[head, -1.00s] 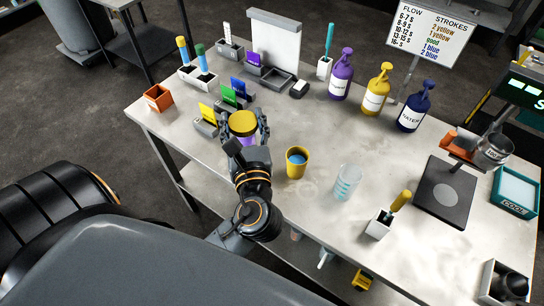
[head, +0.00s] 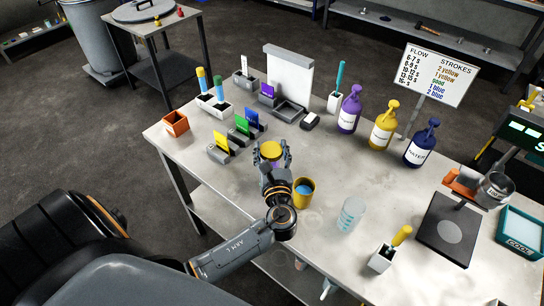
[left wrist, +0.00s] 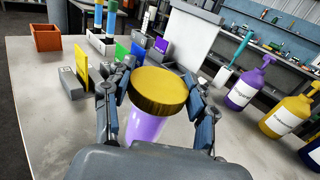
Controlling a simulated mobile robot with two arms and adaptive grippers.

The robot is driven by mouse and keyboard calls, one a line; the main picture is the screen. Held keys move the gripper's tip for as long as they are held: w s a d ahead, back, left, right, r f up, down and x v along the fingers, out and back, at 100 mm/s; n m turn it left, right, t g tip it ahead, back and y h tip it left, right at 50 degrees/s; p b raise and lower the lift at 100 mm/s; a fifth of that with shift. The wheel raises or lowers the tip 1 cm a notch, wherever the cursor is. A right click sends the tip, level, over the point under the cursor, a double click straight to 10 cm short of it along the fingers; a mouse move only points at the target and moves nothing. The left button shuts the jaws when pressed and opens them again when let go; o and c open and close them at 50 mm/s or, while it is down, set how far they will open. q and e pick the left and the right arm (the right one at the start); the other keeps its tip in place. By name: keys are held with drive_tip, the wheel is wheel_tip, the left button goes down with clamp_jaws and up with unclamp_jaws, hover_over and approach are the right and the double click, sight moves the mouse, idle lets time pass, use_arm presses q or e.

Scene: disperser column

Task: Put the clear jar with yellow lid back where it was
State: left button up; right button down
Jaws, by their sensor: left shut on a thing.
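The clear jar with yellow lid shows in the left wrist view, its gold-yellow lid (left wrist: 160,91) on top and purple contents (left wrist: 147,124) seen through its wall. In the head view the lid (head: 271,150) shows between the fingers, and most of the jar body is hidden. My left gripper (head: 271,152) is shut on the jar, with a finger on each side in the left wrist view (left wrist: 158,100). The jar looks upright over the left part of the table (head: 320,170); I cannot tell whether its base touches the top. My right gripper is not in view.
Yellow (head: 222,143), green (head: 242,126) and blue cards stand in holders left of the jar. A yellow cup (head: 304,192) is close by my left wrist. A clear beaker (head: 350,214) and purple (head: 349,112), yellow and blue pump bottles stand to the right.

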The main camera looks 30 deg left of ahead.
use_arm(q)
drive_tip(key=shift+w+f, duration=0.25)
wheel_tip(320, 180, down, 3)
drive_tip(key=shift+w+a+p, duration=0.1)
drive_tip(key=shift+p, duration=0.25)
drive_tip(key=shift+f, duration=0.25)
drive_tip(key=shift+f, duration=0.15)
drive_tip(key=o, duration=1.5)
drive_tip(key=shift+o, duration=0.2)
